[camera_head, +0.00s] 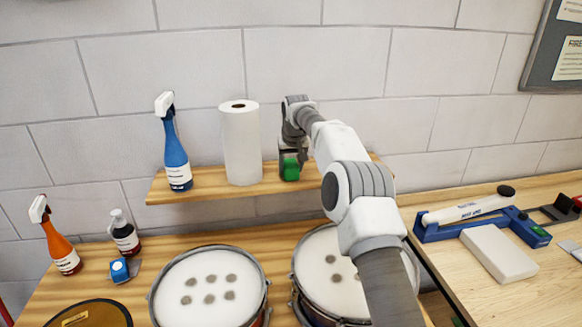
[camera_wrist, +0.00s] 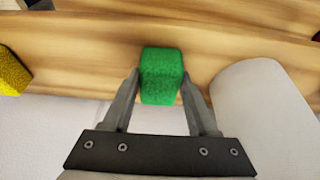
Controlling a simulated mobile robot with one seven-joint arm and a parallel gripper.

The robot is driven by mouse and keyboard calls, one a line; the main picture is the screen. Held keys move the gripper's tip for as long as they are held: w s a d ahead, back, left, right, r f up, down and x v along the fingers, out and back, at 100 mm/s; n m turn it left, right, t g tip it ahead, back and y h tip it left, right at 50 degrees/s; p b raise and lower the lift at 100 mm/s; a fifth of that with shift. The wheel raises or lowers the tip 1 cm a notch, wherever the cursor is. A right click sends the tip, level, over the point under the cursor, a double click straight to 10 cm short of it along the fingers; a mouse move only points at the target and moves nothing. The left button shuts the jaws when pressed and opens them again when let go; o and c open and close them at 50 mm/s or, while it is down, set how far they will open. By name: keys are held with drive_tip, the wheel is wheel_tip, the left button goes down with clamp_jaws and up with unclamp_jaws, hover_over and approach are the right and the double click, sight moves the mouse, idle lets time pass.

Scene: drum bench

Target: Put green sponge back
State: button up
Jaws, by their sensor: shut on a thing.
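The green sponge (camera_head: 290,170) is at the wooden shelf, to the right of the paper towel roll in the head view. My gripper (camera_head: 289,160) is shut on it from above. In the wrist view the green sponge (camera_wrist: 162,76) sits between the two fingertips of my gripper (camera_wrist: 161,88), over the wooden shelf (camera_wrist: 90,55). I cannot tell whether the sponge touches the shelf or is just above it. My arm hides the right part of the shelf in the head view.
The paper towel roll (camera_head: 241,145) stands close to the sponge. A blue spray bottle (camera_head: 174,150) stands further left on the shelf. A yellow sponge (camera_wrist: 12,72) shows at the left edge of the wrist view. Two drums (camera_head: 210,288) stand below on the bench.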

drive_tip(key=shift+f, duration=0.2)
drive_tip(key=o, duration=1.2)
drive_tip(key=shift+r, duration=0.15)
